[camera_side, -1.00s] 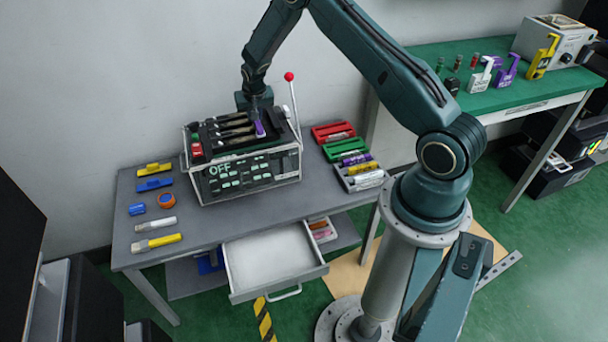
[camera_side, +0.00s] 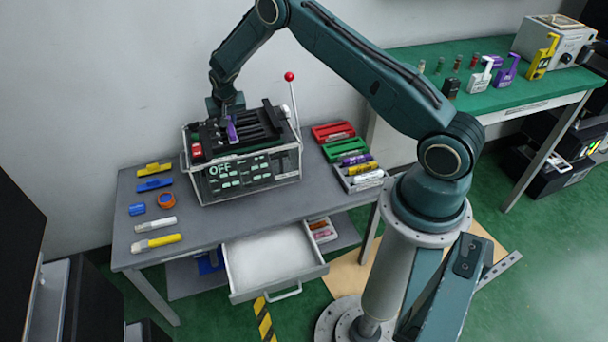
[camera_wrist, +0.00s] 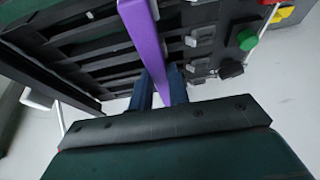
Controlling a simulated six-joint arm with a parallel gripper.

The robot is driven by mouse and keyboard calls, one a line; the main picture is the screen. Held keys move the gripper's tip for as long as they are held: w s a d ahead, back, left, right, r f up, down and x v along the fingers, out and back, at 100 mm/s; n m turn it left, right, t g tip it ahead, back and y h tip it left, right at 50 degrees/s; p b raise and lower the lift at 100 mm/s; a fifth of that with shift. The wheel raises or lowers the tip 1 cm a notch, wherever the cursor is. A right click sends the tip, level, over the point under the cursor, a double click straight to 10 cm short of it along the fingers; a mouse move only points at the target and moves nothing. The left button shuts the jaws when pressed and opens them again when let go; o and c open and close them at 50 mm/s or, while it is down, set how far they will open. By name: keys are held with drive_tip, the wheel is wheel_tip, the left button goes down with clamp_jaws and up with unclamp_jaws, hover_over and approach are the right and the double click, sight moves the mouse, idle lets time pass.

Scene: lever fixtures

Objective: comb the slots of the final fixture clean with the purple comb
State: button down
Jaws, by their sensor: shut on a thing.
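The fixture (camera_side: 250,178) is a dark box in a light frame on the grey table, with "OFF" on its front and several dark parallel slots (camera_side: 262,122) on top. The slots also show in the wrist view (camera_wrist: 95,50) and look dark and bare, though part is hidden. My gripper (camera_side: 229,115) is over the left part of the fixture's top. It is shut on the purple comb (camera_side: 232,130), whose purple bar (camera_wrist: 143,38) rises between my fingers in the wrist view. I cannot tell whether the comb's teeth touch the slots.
A red-knobbed lever (camera_side: 290,78) stands upright at the fixture's right rear. Red and green trays (camera_side: 334,132) and a marker tray lie to its right. A blue brush (camera_side: 154,185), tape and markers lie left. An open drawer (camera_side: 275,262) juts out in front.

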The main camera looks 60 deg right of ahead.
drive_tip(key=shift+w+a+f, duration=0.1)
drive_tip(key=shift+w+a, duration=0.2)
drive_tip(key=shift+a, duration=0.1)
drive_tip(key=shift+s+d, duration=3.35)
drive_tip(key=shift+s, duration=0.05)
drive_tip(key=shift+w+a, duration=3.45)
drive_tip(key=shift+w, duration=0.05)
drive_tip(key=shift+s+d, duration=3.45)
wheel_tip(320, 180, up, 9)
drive_tip(key=shift+f, duration=0.2)
